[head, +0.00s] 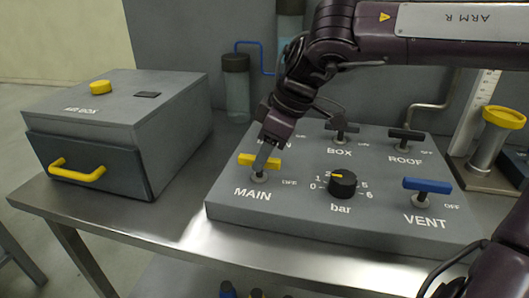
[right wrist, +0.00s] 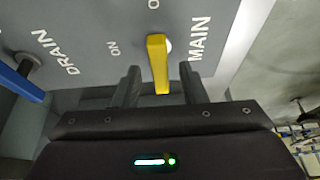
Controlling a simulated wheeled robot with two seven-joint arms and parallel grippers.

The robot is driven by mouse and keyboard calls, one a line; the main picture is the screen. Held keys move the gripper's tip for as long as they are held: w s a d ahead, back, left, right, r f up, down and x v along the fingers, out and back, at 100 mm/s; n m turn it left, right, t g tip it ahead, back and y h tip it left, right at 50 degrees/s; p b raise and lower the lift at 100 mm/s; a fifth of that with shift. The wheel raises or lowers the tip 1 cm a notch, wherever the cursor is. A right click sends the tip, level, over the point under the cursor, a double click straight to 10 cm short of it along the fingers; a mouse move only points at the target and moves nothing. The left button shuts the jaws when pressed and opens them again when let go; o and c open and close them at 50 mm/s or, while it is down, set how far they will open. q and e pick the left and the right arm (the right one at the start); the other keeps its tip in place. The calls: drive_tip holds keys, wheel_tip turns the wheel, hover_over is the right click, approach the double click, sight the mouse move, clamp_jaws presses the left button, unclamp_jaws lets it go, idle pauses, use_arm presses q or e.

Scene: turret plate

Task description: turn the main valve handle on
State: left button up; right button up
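The main valve handle (head: 260,160) is a yellow bar on a short stem, above the word MAIN on the grey panel (head: 235,212). It lies crosswise in the head view, with OFF printed to its right. My right gripper (head: 264,168) is at the handle and hides part of it. In the right wrist view the yellow handle (right wrist: 158,60) stands between the two fingertips of my right gripper (right wrist: 160,74). The fingers are apart, with a gap on each side of the handle. ON is printed left of it there. My left gripper is not in view.
The panel also carries a black bar knob (head: 342,127) at BOX, another (head: 406,134) at ROOF, a blue one (head: 427,185) at VENT, a round bar dial (head: 342,184) and a blue DRAIN handle (right wrist: 20,82). A grey air box (head: 118,125) stands left on the metal table (head: 165,222).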

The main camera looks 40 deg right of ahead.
drive_tip(key=shift+f, duration=0.1)
clamp_jaws()
idle(0.3)
